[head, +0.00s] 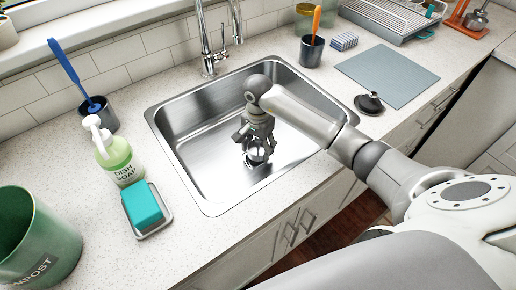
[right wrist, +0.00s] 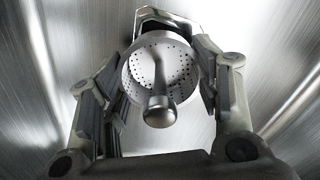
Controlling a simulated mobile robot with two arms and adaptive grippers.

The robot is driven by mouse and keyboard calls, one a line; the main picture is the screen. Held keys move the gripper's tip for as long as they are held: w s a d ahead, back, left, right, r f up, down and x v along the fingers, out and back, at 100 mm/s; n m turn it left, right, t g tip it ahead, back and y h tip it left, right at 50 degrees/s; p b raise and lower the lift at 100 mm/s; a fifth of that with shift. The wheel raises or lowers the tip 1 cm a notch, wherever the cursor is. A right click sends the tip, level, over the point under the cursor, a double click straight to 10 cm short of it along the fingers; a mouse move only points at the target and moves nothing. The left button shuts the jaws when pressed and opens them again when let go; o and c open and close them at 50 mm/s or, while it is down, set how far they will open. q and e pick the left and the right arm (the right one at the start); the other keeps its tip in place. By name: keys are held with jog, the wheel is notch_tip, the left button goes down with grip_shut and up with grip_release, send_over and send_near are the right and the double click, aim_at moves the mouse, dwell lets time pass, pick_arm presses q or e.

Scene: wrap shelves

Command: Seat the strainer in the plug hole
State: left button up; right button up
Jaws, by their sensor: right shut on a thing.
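My right gripper (head: 257,143) points down inside the steel sink (head: 195,135). It is shut on the metal strainer (head: 257,154), which hangs low between the fingers near the sink floor. In the right wrist view the strainer (right wrist: 136,76) shows its round perforated dish and central knob towards the camera, with the finger pads of my right gripper (right wrist: 160,85) on both sides of its rim. In the head view the plug hole is mostly hidden by the gripper and strainer; I cannot tell whether the strainer touches it. My left gripper is not in view.
The tap (head: 210,55) stands behind the sink. Left are a soap bottle (head: 120,162), a teal sponge (head: 143,206) on a tray, a brush in a cup (head: 101,116) and a green compost bin (head: 40,240). Right are a black stopper (head: 369,104) and a grey mat (head: 390,75).

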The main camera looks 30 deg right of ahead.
jog(key=shift+f, duration=0.85)
jog(key=shift+f+b, duration=0.6)
jog(key=shift+b, duration=0.05)
jog(key=o, duration=1.1)
jog(key=shift+r, duration=0.1)
jog(key=shift+r+p, duration=0.6)
jog(key=shift+p, duration=0.15)
notch_tip(320, 180, up, 11)
jog(key=shift+f+b, duration=0.1)
jog(key=shift+b, duration=0.95)
jog(key=shift+r, duration=0.55)
